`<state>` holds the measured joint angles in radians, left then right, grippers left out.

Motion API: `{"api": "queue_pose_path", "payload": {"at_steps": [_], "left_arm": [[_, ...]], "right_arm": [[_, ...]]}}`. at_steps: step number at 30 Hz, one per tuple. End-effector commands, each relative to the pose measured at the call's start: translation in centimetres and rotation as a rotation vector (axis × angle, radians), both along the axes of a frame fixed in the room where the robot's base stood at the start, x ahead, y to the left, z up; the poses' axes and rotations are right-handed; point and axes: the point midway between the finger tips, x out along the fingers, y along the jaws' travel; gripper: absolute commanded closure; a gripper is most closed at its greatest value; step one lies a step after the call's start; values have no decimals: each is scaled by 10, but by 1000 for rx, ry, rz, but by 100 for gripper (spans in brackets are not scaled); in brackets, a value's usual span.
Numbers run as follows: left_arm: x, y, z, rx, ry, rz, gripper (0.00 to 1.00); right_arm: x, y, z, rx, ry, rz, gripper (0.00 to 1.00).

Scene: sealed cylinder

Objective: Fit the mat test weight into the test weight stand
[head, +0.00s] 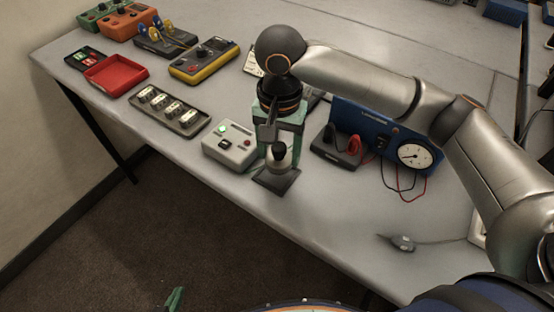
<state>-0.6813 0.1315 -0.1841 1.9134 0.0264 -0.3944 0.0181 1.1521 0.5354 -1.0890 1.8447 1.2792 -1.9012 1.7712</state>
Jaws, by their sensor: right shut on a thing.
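Directly below is a dark square base (276,181), which looks like the test weight stand, near the table's front edge. I cannot tell whether the weight is seated in it or just above it. Only a green tip of my left gripper (174,299) shows at the bottom edge, so its opening cannot be judged.
A pale box with buttons (229,146) stands just left of the stand. A dark tray (192,131) with several pale pieces, a red tray (116,76) and a yellow meter (203,61) lie further left. A blue gauge unit (365,126) with cables stands right. The front right table is mostly clear.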

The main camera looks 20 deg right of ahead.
Motion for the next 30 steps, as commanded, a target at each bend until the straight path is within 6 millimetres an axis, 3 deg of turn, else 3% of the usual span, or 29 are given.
{"api": "queue_pose_path", "payload": {"at_steps": [9, 24, 25, 30], "left_arm": [[1, 0, -2, 0, -2, 0, 100], [2, 0, 4, -1, -4, 0, 100], [2, 0, 3, -1, -4, 0, 100], [2, 0, 2, -1, -4, 0, 100]], "right_arm": [[7, 2, -36, 0, -2, 0, 100], [6, 2, -43, 1, -1, 0, 100], [6, 2, -44, 0, 0, 0, 29], [6, 2, -44, -1, -1, 0, 10]]}}
